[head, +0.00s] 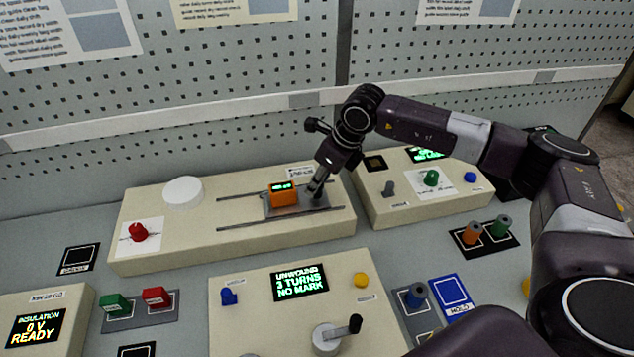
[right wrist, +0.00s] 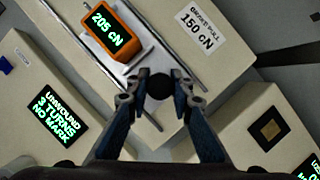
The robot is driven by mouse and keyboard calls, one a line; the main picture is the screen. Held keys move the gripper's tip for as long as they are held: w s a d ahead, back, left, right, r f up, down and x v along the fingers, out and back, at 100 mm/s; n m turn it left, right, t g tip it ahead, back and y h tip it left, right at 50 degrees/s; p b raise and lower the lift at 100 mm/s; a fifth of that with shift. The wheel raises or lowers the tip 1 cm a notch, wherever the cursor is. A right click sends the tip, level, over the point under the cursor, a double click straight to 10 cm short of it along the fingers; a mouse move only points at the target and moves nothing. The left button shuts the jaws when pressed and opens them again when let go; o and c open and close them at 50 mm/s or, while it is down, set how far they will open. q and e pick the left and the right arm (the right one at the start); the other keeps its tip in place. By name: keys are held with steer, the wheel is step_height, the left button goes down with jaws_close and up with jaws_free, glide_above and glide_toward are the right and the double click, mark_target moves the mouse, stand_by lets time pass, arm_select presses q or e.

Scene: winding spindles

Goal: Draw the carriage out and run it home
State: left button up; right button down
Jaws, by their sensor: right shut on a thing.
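The carriage (head: 286,212) is a grey plate with an orange gauge (head: 283,194) on it. It sits between two thin rails (head: 268,225) on a long cream housing (head: 180,248). In the right wrist view the gauge (right wrist: 108,27) reads 205 cN. My right gripper (head: 317,190) reaches down at the carriage's right end. In the right wrist view its fingertips (right wrist: 158,86) are closed on a dark round knob (right wrist: 159,86) beside the gauge. The knob's lower part is hidden. My left gripper is not in view.
A white disc (head: 183,192) and red knob (head: 139,231) are on the housing's left part. A panel in front has a display (head: 299,282) reading "UNWOUND 3 TURNS NO MARK" and a crank (head: 338,335). Orange and green spindles (head: 486,230) stand at right. A pegboard wall rises behind.

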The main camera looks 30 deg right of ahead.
mark_target(272, 189)
steer(key=shift+a, duration=0.1)
steer(key=w+a+b, duration=0.1)
steer(key=a, duration=0.2)
steer(key=a+b, duration=0.2)
steer(key=a, duration=0.1)
steer(key=w+a+b, duration=0.1)
steer(key=a, duration=0.2)
steer(key=shift+w+a+b, duration=0.3)
steer(key=shift+a, duration=0.05)
steer(key=shift+w+a, duration=0.1)
steer(key=shift+a, duration=0.25)
steer(key=shift+r, duration=0.15)
steer(key=c, duration=1.7)
jaws_free()
steer(key=shift+a, duration=0.15)
